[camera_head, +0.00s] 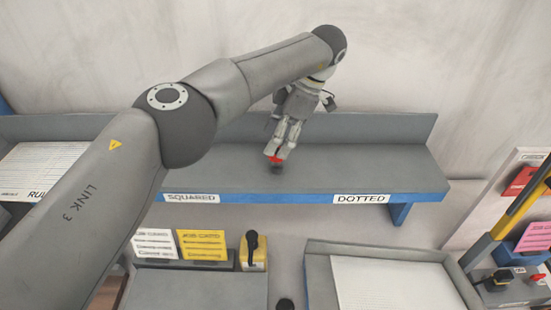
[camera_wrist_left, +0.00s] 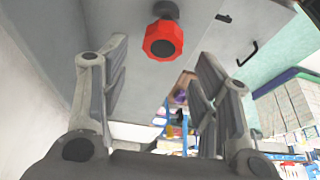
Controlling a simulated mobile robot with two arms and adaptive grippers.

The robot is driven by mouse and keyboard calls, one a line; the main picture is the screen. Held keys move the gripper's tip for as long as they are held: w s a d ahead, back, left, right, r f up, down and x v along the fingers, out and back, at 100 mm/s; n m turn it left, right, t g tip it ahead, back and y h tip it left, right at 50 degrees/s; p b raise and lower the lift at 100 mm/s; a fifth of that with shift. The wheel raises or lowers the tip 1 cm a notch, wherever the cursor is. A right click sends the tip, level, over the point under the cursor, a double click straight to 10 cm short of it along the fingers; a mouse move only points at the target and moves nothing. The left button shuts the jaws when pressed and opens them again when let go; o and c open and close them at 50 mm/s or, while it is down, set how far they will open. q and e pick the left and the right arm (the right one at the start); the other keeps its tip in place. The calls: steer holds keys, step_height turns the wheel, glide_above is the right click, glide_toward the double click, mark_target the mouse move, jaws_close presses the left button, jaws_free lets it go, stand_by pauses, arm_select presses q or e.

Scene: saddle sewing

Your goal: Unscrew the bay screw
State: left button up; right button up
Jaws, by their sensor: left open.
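The bay screw has a red, many-sided knob (camera_wrist_left: 163,40) on a short dark stem, set against a grey surface in the left wrist view. In the head view a small red part of it (camera_head: 275,159) shows just below my left gripper (camera_head: 284,140), over the grey shelf. My left gripper (camera_wrist_left: 160,100) is open, with its two fingers well apart and nothing between them. The knob appears beyond the fingertips, between them and toward the top of the wrist picture. I cannot tell whether a finger touches it. My right gripper is not in view.
The grey shelf (camera_head: 370,170) has a blue front edge with labels SQUARED and DOTTED. Below it are a paper-lined tray (camera_head: 390,285), yellow and white cards (camera_head: 202,245) and a yellow box with a black lever (camera_head: 253,252). A pale wall stands behind the shelf.

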mark_target(277, 151)
arm_select(q)
steer(key=m+t, duration=0.1)
steer(key=m, duration=0.3)
steer(key=shift+a+m+t+b, duration=0.15)
steer(key=shift+m+t+b, duration=0.15)
steer(key=shift+t+b, duration=0.1)
steer(key=m+t+b, duration=0.1)
steer(key=m, duration=0.2)
steer(key=shift+f+h, duration=0.1)
steer(key=shift+h, duration=0.3)
steer(key=m, duration=0.2)
steer(key=shift+s+m+t+h, duration=0.1)
steer(key=shift+m+t+h, duration=0.2)
steer(key=shift+t+h, duration=0.1)
steer(key=m+h+b, duration=0.1)
steer(key=m, duration=0.2)
steer(key=shift+t, duration=0.4)
steer(key=shift+a+m+h, duration=0.1)
steer(key=shift+m+h, duration=0.4)
steer(key=shift+m, duration=0.7)
steer(key=shift+b, duration=0.35)
steer(key=shift+f+b, duration=1.85)
steer(key=shift+f, duration=0.6)
